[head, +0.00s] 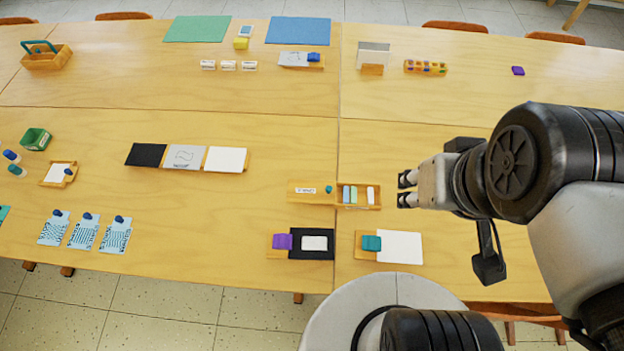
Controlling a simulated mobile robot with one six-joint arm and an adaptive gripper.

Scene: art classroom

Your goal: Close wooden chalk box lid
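The wooden chalk box (377,205) sits near the middle of the table, just left of my gripper. Its right part is open and shows several chalk pieces (354,195) in blue, green and white. The wooden lid (300,200) extends to the left of the opening, with a white label and a small teal knob (328,189). I cannot tell whether the lid touches the box. My gripper (404,190) points left, its two fingers apart and empty, a short gap right of the box's right end. Its height above the table is hard to tell.
Toward the front lie a black board with a purple block (282,241) and a white sheet (400,248) with a teal block. A row of black, grey and white panels (185,158) lies left of the lid.

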